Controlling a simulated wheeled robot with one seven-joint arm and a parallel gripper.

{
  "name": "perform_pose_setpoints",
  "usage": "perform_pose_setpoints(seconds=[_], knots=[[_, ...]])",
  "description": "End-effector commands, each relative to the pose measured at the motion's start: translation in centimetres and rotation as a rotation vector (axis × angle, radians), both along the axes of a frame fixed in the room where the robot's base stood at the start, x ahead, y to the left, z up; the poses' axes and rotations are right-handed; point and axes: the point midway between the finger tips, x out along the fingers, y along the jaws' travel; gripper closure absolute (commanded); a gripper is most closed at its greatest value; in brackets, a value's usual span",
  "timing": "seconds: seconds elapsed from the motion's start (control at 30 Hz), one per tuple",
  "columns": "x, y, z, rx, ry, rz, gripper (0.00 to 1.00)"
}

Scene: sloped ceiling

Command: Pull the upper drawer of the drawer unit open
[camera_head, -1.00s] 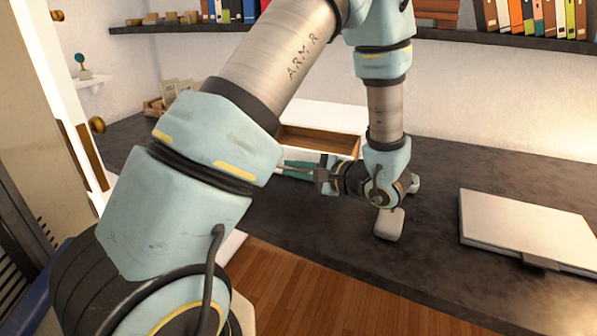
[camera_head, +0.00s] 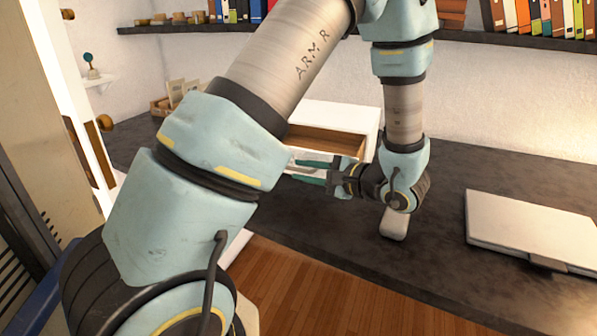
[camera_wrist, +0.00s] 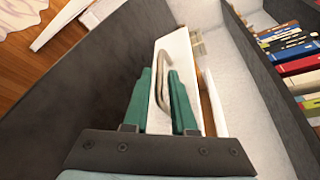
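The white drawer unit (camera_head: 350,114) stands on the dark counter, partly behind my arm. Its upper drawer (camera_head: 335,140) is pulled out, and its brown wooden inside shows. In the wrist view the drawer's white front (camera_wrist: 177,48) carries a curved metal handle (camera_wrist: 159,88). My gripper (camera_head: 302,171) is at the drawer's front, its green fingers pointing left. In the wrist view my gripper (camera_wrist: 162,78) is open, with the handle between the fingers and a gap on each side. The lower part of the unit is hidden.
A shelf with books (camera_head: 550,20) runs along the wall above. Wooden floor (camera_head: 300,290) lies in front of the counter.

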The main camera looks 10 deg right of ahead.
Motion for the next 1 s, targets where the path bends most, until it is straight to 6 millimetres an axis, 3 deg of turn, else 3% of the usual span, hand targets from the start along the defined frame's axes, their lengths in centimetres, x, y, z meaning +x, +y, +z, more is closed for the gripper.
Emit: perform_pose_setpoints(seconds=[0.2, 0.5, 0.87, 1.0], knots=[[-3.2, -3.2, 0.8, -0.004, -0.003, -0.006, 0.75], [-6.0, -5.7, 1.7, -0.003, -0.001, -0.002, 0.75], [-6.3, -6.0, 1.9, -0.002, 0.0, 0.0, 0.75], [-6.1, -4.3, 1.8, -0.019, 0.039, 0.056, 0.75]])
